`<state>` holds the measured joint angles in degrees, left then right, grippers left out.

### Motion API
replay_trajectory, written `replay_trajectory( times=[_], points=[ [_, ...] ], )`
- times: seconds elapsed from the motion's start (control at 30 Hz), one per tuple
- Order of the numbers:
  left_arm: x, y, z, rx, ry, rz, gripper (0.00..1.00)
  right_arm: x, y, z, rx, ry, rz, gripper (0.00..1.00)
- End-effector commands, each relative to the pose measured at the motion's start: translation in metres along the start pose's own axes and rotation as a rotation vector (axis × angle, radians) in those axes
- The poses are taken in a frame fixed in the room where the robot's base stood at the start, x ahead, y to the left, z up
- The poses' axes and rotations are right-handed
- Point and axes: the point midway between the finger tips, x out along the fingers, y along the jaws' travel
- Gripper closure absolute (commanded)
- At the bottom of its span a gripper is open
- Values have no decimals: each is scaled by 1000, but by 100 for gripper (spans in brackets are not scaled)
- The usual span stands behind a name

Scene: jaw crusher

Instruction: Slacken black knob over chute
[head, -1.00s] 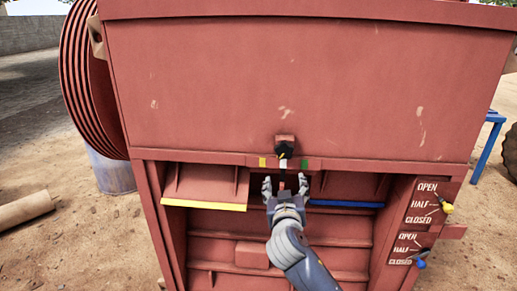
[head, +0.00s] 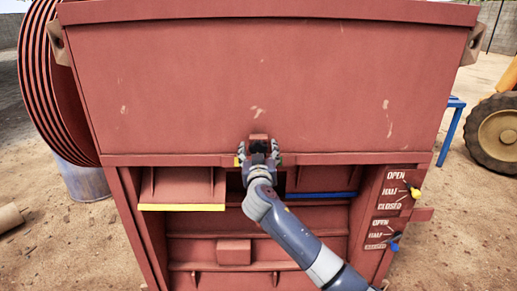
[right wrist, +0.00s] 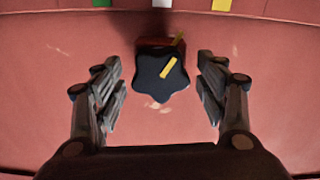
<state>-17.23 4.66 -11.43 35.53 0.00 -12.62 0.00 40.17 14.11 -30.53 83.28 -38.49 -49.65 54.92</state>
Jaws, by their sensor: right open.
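The black knob (head: 258,146) sits on a red block on the crusher's front, above the chute opening. In the right wrist view the knob (right wrist: 163,72) is star-shaped with a yellow pointer mark, and it lies between the open fingers, apart from both. My right gripper (head: 259,150) is open in front of the knob and partly hides it in the head view. The same gripper shows its two fingers (right wrist: 162,88) in the right wrist view. My left gripper is not in view.
A yellow-edged flap (head: 182,207) and a blue-edged flap (head: 322,194) hang below. Yellow (head: 416,193) and blue (head: 394,246) handles stand at the right by OPEN, HALF and CLOSED labels. Green (right wrist: 102,3), white and yellow marks line the strip near the knob.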

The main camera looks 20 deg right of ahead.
Motion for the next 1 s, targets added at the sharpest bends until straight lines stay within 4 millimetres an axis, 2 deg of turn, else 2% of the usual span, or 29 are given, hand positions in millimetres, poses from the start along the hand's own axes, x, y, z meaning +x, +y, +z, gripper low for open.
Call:
replay_trajectory(
  times=[0.37, 0.4, 0.6, 1.0],
  points=[
    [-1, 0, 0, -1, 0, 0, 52, 6, 0, 0, 0, -1, 0, 34],
    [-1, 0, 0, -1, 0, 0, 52, 6, 0, 0, 0, -1, 0, 36],
    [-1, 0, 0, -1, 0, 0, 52, 5, 0, 0, 0, -1, 0, 78],
    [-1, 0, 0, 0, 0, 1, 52, 5, 0, 0, -46, -1, 0, 78]
  ],
)
